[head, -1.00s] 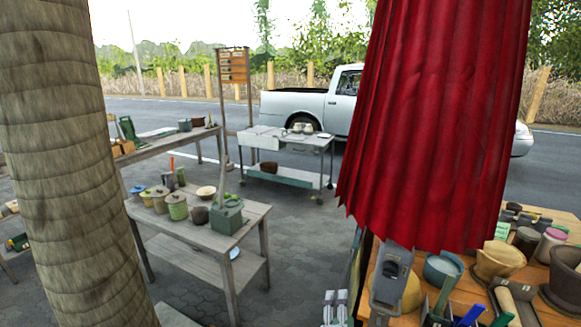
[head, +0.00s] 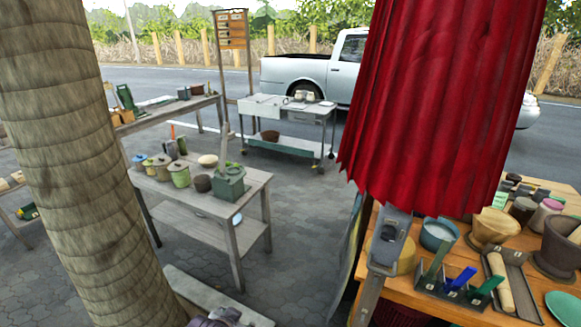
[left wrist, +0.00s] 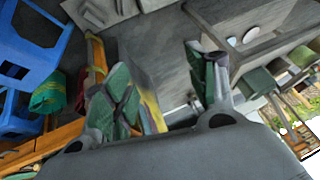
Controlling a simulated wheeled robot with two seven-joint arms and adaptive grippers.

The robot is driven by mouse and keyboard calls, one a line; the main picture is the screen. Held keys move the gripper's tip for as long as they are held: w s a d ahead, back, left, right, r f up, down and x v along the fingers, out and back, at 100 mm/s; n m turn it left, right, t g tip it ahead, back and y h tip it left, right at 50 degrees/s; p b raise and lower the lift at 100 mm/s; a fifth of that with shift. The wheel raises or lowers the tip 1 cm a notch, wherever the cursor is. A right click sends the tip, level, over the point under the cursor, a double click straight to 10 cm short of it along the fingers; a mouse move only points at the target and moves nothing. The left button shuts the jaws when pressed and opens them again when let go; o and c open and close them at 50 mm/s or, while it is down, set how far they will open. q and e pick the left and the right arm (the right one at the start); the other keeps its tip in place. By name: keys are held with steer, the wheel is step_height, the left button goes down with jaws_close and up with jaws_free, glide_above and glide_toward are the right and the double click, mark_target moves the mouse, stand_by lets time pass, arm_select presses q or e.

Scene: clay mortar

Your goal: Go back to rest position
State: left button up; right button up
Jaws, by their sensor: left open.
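My left gripper (left wrist: 160,78) shows in the left wrist view with its two green-padded fingers spread apart and nothing between them. Paved ground and a grey table lie beyond the fingers. My right gripper is in neither current view. In the head view, a dark clay mortar (head: 560,250) stands on the wooden stall table (head: 425,294) at the right, near a tray with a pale roller (head: 499,280).
A red curtain (head: 440,100) hangs over the stall table's left part. A tree trunk (head: 60,120) blocks the left side. A grey table (head: 240,185) with pots stands mid-left. A blue stool (left wrist: 30,50) shows in the left wrist view. Paving between the tables (head: 300,240) is clear.

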arm_select(q)
steer(key=s+a+f+n+g, duration=0.2)
steer(key=s+a+n+g, duration=0.1)
steer(key=s+a, duration=0.45)
steer(key=s+f+g, duration=0.1)
steer(key=s+f, duration=0.2)
steer(key=f, duration=3.1)
steer(key=s+a+f, duration=0.2)
steer(key=s+f, duration=0.7)
steer(key=s, duration=0.2)
steer(key=s+a+f+g, duration=0.1)
steer(key=s+a+f, duration=0.1)
steer(key=s+f, duration=0.8)
steer(key=shift+s+a+f, duration=0.15)
steer(key=shift+s, duration=0.35)
